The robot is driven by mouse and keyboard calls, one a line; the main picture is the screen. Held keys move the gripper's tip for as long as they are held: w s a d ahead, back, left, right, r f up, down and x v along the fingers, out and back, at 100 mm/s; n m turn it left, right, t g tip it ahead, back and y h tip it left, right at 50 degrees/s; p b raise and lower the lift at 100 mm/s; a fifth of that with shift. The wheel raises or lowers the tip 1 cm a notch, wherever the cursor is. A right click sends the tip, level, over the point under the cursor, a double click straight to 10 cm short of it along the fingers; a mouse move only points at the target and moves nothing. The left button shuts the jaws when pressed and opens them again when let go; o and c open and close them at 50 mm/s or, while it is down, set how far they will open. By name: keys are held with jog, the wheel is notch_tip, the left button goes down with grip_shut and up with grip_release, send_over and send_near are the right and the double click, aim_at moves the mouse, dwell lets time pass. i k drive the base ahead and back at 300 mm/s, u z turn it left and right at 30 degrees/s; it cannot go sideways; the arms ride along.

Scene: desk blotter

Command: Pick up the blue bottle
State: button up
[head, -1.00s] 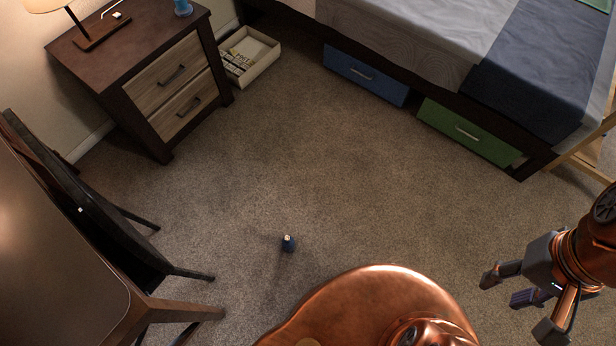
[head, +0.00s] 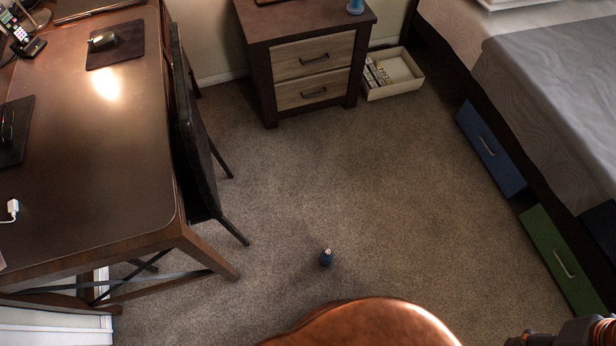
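A small dark blue bottle (head: 326,259) with a pale top stands on the carpet in the lower middle of the head view, just ahead of my copper base. My gripper (head: 530,340) shows only in part at the bottom right edge. It is well to the right of the bottle and apart from it. Its fingers are mostly cut off by the frame, so I cannot see whether they are open or shut.
A nightstand (head: 310,75) and cream box (head: 408,88) are at the back. A bed (head: 550,90) with drawers lines the right. Carpet (head: 370,180) between is clear.

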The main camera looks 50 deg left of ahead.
aim_at(326, 256)
jog(key=u, duration=4.2)
jog(key=k, duration=2.15)
jog(key=u, duration=0.3)
jog(key=i, duration=1.7)
